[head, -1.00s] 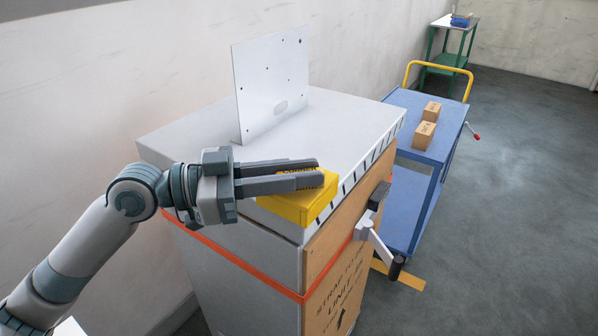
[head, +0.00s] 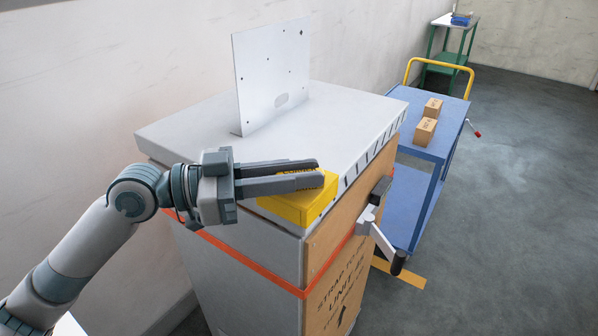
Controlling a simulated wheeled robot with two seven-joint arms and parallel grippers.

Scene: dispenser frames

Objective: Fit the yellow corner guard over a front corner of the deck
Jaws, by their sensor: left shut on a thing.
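The yellow corner guard (head: 308,207) is a block with dark lettering on top. It sits at the near front corner of the grey deck (head: 200,132), the flat top of the cabinet. Its yellow faces cover that corner's top and sides; whether it is fully seated I cannot tell. My left gripper (head: 318,174) comes in from the left and its fingers lie over the guard's top, shut on it. The fingers hide the guard's rear part. My right gripper does not show.
A white upright panel (head: 271,78) with holes stands on the deck. A blue cart (head: 425,190) with two small boxes (head: 425,131) stands to the right. Floor is free farther right.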

